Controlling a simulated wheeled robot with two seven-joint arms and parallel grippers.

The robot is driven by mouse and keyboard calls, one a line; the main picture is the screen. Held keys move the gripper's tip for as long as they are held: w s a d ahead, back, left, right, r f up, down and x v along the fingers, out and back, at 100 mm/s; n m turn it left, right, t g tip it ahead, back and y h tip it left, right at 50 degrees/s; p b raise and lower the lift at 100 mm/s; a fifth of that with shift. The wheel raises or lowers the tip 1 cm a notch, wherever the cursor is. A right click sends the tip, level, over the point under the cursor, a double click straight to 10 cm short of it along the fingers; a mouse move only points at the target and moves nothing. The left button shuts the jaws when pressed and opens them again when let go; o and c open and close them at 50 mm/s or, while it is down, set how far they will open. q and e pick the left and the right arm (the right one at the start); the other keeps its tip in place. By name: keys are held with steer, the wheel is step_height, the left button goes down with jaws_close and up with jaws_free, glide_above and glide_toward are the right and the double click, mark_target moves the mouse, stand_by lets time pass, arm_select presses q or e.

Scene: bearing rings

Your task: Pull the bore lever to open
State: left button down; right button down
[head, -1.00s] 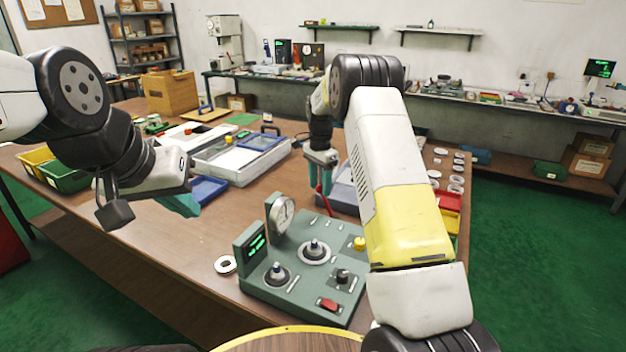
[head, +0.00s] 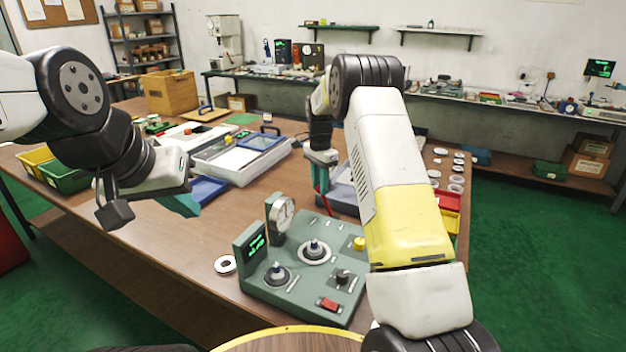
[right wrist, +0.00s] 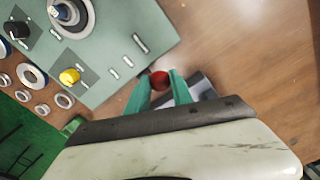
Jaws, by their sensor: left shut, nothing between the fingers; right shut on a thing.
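My right gripper (right wrist: 161,90) is shut on a small red ball knob (right wrist: 159,79), seen between its teal fingers in the right wrist view. I take this knob to be the bore lever's end; its shaft is mostly hidden. In the head view my right gripper (head: 322,178) is beyond the green gauge console (head: 318,291), with a thin red piece below its fingers. The console carries a round dial (head: 283,216), a lit display (head: 254,245) and two spindles. My left gripper (head: 182,204) is shut and empty, above the table left of the console.
A grey case (head: 341,196) stands beside my right gripper, partly hidden by my arm. A blue tray (head: 208,189) and lidded case (head: 240,160) lie behind my left gripper. A ring (head: 225,264) lies left of the console. Bare wood (head: 215,225) separates console and trays.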

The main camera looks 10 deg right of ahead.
steer(key=shift+d+r, duration=0.1)
stand_by(0.8)
steer(key=shift+s+d+r+t+y, duration=0.25)
steer(key=shift+s+d+t+y, duration=0.2)
steer(key=shift+d, duration=0.2)
steer(key=s+d+f+t+y, duration=0.1)
steer(key=s+d+t+y, duration=0.2)
steer(key=s+d+y, duration=0.2)
steer(key=shift+s+d+f, duration=0.4)
steer(key=shift+s+d, duration=0.1)
steer(key=shift+d, duration=1.3)
steer(key=shift+s+f, duration=0.1)
steer(key=shift+f, duration=0.05)
steer(key=c, duration=1.1)
jaws_free()
steer(key=shift+d, duration=0.1)
steer(key=shift+r, duration=0.25)
